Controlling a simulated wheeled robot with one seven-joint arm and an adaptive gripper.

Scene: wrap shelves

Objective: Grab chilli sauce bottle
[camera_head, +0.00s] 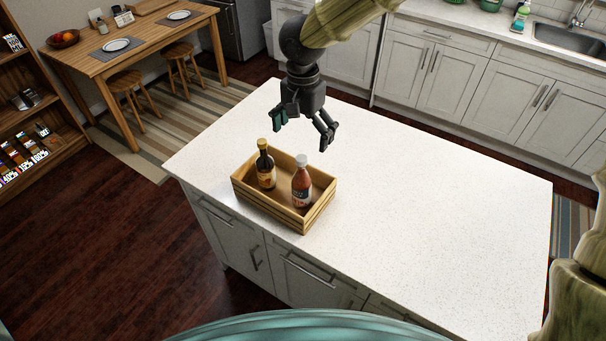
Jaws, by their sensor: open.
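A reddish bottle with a white cap (301,183), which looks like the chilli sauce bottle, stands upright in the right part of a wooden crate (271,207). A dark bottle with a yellow cap and a yellowish label (265,167) stands upright to its left in the same crate. The crate sits near the front left edge of the white island counter. My gripper (303,132) is open and empty, pointing down. It is above the counter and apart from both bottles. The bottles' lower ends are partly hidden by the crate's wall.
The white countertop (430,205) is clear to the right of the crate. Grey cabinets with a sink (570,40) line the back right. A wooden table (135,40) with plates and stools stands at back left. A wooden shelf (55,105) is at the left edge.

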